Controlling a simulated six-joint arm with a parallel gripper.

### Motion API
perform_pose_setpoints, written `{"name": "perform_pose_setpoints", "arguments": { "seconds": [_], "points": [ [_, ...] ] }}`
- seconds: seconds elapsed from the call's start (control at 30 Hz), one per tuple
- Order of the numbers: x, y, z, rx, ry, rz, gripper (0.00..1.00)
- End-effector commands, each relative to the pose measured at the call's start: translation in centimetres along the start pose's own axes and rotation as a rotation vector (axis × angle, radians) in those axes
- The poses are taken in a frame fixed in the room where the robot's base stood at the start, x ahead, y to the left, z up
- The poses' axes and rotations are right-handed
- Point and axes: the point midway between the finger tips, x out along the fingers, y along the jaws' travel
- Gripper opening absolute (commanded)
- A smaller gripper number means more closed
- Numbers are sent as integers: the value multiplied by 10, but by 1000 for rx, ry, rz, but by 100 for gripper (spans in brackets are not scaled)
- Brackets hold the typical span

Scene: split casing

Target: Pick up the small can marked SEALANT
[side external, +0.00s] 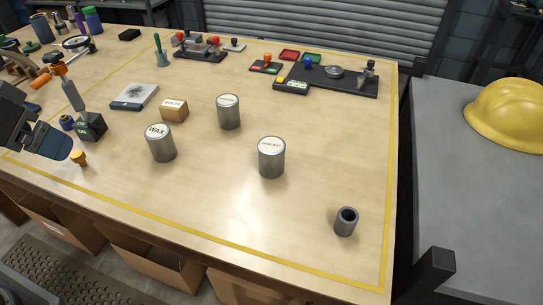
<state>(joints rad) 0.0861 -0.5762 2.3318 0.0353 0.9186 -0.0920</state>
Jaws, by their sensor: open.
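The small metal can marked SEALANT (271,160) stands upright near the middle of the wooden table, its label on the lid. A similar can marked WAX (161,146) stands to its left. A third like can (229,113) stands behind, between them; its label is too small to read. My gripper (62,148) is at the left edge of the view, open, well to the left of the SEALANT can and apart from it. Nothing shows between the parts of it that I can see.
A box marked BOLTS (174,111) stands behind the WAX can. A dark box (92,127) and a yellow-topped piece (79,158) are close to my gripper. A grey hollow cylinder (345,222) stands at the front right. The table around the SEALANT can is clear.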

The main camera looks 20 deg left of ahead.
Motion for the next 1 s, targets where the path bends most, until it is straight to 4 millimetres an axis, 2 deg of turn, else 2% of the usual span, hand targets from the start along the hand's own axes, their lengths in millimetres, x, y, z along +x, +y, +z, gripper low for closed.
{"name": "perform_pose_setpoints", "arguments": {
  "seconds": [0.03,0.2,0.37,0.5,0.6,0.73,0.83,1.0],
  "points": [
    [2,11,-20,12,-16,5,93],
    [17,53,-80,23,-44,12,93],
    [44,107,-124,34,-63,11,93],
    [76,164,-149,41,-75,8,93],
    [100,205,-157,47,-79,4,93],
    [126,248,-158,49,-79,0,93],
    [138,268,-157,49,-77,-2,93],
    [152,278,-155,48,-77,-5,93]
  ]
}}
